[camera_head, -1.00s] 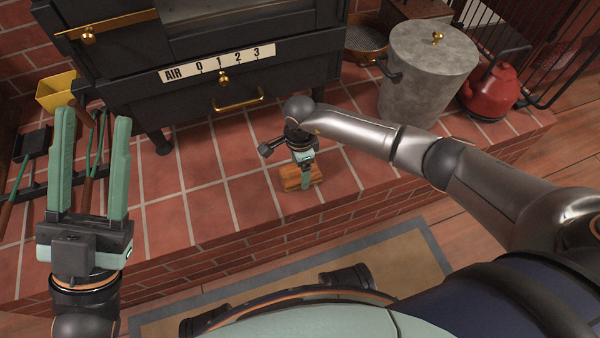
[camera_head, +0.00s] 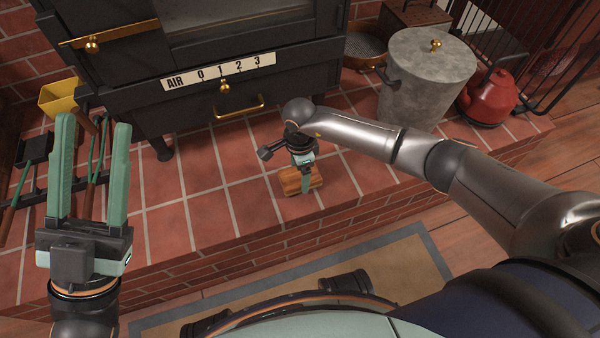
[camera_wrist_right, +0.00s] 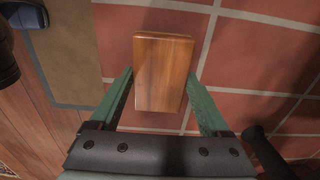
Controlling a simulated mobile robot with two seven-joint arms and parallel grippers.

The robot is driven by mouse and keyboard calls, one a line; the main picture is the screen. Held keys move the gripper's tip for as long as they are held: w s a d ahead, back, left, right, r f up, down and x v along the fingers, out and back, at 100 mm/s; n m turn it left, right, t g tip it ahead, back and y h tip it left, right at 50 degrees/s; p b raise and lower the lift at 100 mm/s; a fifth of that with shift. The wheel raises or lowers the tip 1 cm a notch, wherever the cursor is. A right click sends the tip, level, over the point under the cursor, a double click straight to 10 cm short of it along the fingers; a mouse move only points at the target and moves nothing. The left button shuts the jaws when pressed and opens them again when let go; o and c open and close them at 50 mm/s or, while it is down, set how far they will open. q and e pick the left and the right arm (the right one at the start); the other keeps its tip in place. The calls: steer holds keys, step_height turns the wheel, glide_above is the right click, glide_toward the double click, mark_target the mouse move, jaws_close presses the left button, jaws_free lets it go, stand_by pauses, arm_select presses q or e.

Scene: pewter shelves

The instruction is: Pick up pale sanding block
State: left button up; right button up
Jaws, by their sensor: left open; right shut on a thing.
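The sanding block (camera_head: 291,182) is a brown wooden block near the front edge of the brick hearth. In the right wrist view the block (camera_wrist_right: 163,72) lies between the two green fingers of my right gripper (camera_wrist_right: 160,85), which is shut on it. In the head view my right gripper (camera_head: 306,178) points down at the block and partly hides it. I cannot tell whether the block is lifted off the tiles. My left gripper (camera_head: 93,170) is open and empty, fingers up, at the left.
A black stove (camera_head: 215,100) stands behind the block. A grey lidded bin (camera_head: 425,85) and a red kettle (camera_head: 489,95) stand to the right. A yellow scoop (camera_head: 58,98) and fire tools (camera_head: 20,185) are at the left. Tiles around the block are clear.

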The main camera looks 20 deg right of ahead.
step_height(320, 180, up, 2)
steer(key=shift+w+r+p, duration=0.1)
steer(key=shift+r+p, duration=0.05)
steer(key=shift+p, duration=0.35)
arm_select(q)
step_height(320, 180, up, 8)
steer(key=a+p, duration=0.1)
steer(key=p, duration=0.5)
steer(key=shift+s+r+m, duration=0.15)
steer(key=shift+s+m, duration=0.05)
steer(key=shift+m, duration=0.1)
arm_select(e)
steer(key=s+a+r, duration=0.2)
steer(key=s+r, duration=0.2)
steer(key=s, duration=0.2)
steer(key=s+a+r, duration=0.2)
steer(key=s+r, duration=0.3)
steer(key=s, duration=0.2)
steer(key=shift+s+a+r, duration=0.15)
steer(key=shift+s+a, duration=0.05)
steer(key=shift+a, duration=0.15)
